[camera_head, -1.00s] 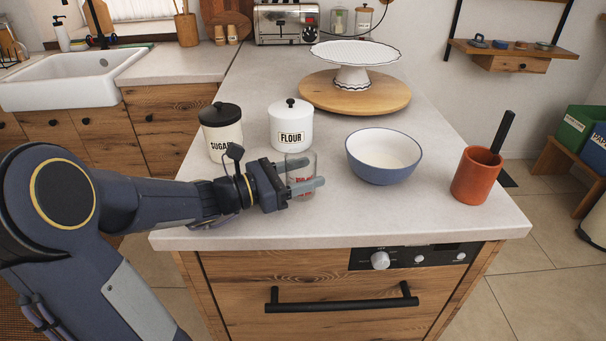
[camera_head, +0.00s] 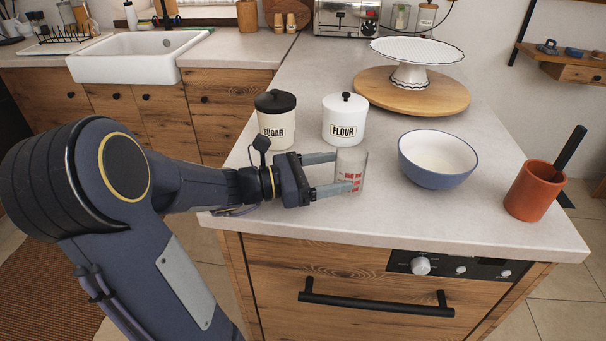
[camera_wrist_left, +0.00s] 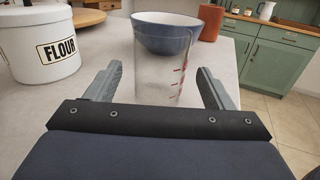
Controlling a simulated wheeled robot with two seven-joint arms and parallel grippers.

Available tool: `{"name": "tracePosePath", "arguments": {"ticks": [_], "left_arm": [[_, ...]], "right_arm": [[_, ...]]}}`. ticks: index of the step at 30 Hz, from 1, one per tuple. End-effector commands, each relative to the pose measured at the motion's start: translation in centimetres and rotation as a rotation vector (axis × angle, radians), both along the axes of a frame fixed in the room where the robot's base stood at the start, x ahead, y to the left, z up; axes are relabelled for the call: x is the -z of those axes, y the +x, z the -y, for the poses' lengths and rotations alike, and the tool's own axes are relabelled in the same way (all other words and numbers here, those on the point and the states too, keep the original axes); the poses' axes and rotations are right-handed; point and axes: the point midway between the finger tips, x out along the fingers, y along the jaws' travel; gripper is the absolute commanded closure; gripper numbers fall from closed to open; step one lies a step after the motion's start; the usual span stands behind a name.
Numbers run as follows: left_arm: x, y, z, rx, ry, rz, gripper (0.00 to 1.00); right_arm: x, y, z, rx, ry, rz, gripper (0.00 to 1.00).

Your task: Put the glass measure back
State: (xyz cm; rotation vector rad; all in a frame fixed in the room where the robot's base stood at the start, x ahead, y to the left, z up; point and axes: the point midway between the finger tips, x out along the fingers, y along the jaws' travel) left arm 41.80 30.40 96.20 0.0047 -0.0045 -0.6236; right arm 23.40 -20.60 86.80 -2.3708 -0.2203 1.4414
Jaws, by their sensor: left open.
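The glass measure (camera_head: 352,165), clear with red markings, stands upright on the counter near its front edge, in front of the flour canister. It also shows in the left wrist view (camera_wrist_left: 165,70), upright and centred ahead of the jaws. My left gripper (camera_head: 344,172) is open, coming in from the left low over the counter. Its fingertips are at the near side of the glass, one towards the back and one towards the front. In the left wrist view there is a gap between each finger and the glass. My right gripper is not in view.
The white flour canister (camera_head: 345,119) and sugar canister (camera_head: 275,120) stand behind the gripper. A blue bowl (camera_head: 437,160) is right of the glass, then a terracotta pot (camera_head: 533,191). A cake stand (camera_head: 412,74) on a round wooden board (camera_head: 440,101) stands further back.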

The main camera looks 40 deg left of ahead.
Motion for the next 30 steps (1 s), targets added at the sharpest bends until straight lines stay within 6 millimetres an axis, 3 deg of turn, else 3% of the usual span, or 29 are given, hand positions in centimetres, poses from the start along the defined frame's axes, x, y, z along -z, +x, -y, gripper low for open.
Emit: {"name": "tracePosePath", "arguments": {"ticks": [6,12,30], "left_arm": [[0.0,-3.7,-2.7,-0.004,-0.001,-0.001,0.25],[0.0,-5.6,-4.0,-0.001,0.000,-0.001,0.25],[0.0,-5.9,-4.2,0.001,-0.001,-0.001,0.25]], "right_arm": [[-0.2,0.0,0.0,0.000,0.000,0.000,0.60],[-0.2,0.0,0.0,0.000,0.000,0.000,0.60],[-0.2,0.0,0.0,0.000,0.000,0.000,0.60]]}}
